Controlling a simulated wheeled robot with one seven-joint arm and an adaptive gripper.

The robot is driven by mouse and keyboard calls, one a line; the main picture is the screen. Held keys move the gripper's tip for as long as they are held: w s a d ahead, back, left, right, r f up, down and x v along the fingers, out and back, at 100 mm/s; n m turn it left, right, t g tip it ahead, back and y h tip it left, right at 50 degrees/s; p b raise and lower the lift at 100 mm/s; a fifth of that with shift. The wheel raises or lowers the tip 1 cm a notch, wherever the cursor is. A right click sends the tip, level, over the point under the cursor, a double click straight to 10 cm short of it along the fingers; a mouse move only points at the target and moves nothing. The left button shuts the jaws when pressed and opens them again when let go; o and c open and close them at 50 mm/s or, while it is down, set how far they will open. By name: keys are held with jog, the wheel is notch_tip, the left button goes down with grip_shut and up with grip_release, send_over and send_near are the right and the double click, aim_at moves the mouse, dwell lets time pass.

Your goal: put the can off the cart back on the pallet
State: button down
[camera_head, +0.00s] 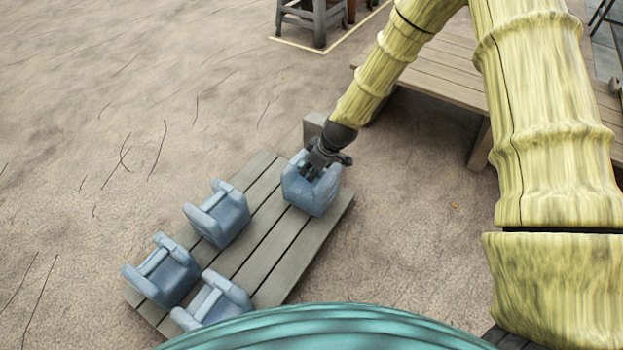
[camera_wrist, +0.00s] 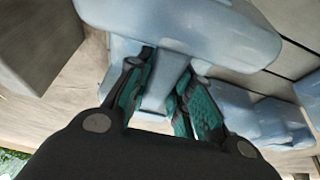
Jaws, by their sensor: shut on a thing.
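A blue can (camera_head: 312,190) is at the far right part of the grey slatted pallet (camera_head: 263,258). My gripper (camera_head: 318,168) is over it, shut on its top handle. In the wrist view the can (camera_wrist: 185,30) fills the top, and its handle runs between my two fingers (camera_wrist: 165,95). I cannot tell whether its base rests on the planks or hangs just above them. Three like cans stand on the pallet: one at the far left (camera_head: 217,213), one at the left corner (camera_head: 161,270), and one at the near edge (camera_head: 213,300), partly cut off by my body.
A grey block (camera_head: 313,125) stands just behind the held can; it looks large at the left of the wrist view (camera_wrist: 40,45). A wooden deck (camera_head: 440,75) lies at upper right, behind my arm. A stool (camera_head: 305,20) stands at the top. Sandy ground left is clear.

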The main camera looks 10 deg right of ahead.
jog(key=shift+f+b, duration=1.3)
jog(key=shift+f, duration=0.35)
jog(key=c, duration=1.3)
grip_release()
jog(key=shift+f, duration=0.15)
jog(key=shift+o, duration=0.2)
jog(key=p+v, duration=0.6)
jog(key=v, duration=0.6)
jog(key=s+d+f+m+g+h, duration=0.1)
jog(key=s+f+m, duration=0.1)
jog(key=s+f, duration=0.65)
jog(key=s+f+m+g+h, duration=0.1)
jog(key=s+f+m, duration=0.3)
jog(key=s, duration=0.7)
jog(key=s+d+f+m, duration=0.1)
jog(key=s+f, duration=0.1)
jog(key=s, duration=0.7)
jog(key=s+d+f+m+g+h, duration=0.1)
jog(key=s+f+m, duration=0.1)
jog(key=s, duration=0.8)
jog(key=shift+d+f, duration=0.25)
jog(key=shift+f, duration=0.45)
